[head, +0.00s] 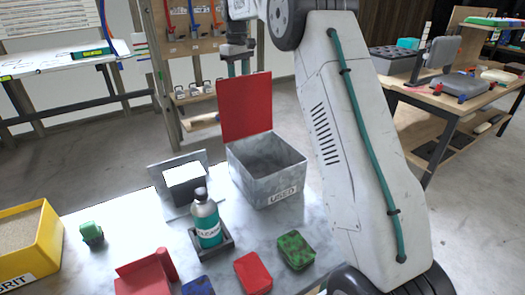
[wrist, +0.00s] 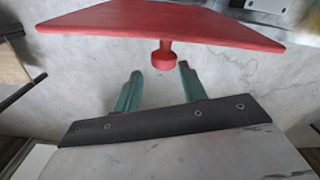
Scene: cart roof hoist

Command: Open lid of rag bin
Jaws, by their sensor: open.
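The rag bin is a grey metal box (head: 267,172) marked "USED" on the bench in the head view. Its red lid (head: 245,108) stands upright at the box's back edge, and the inside is open and looks empty. In the wrist view the red lid (wrist: 160,22) spans the top, with a round red knob (wrist: 163,56) pointing toward my gripper. My gripper (wrist: 159,68) is open, its teal fingers on either side below the knob, apart from it. In the head view my gripper (head: 238,66) is just above and behind the lid's top edge, partly hidden.
A tool rack (head: 190,40) stands behind. A side table (head: 450,95) is at right.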

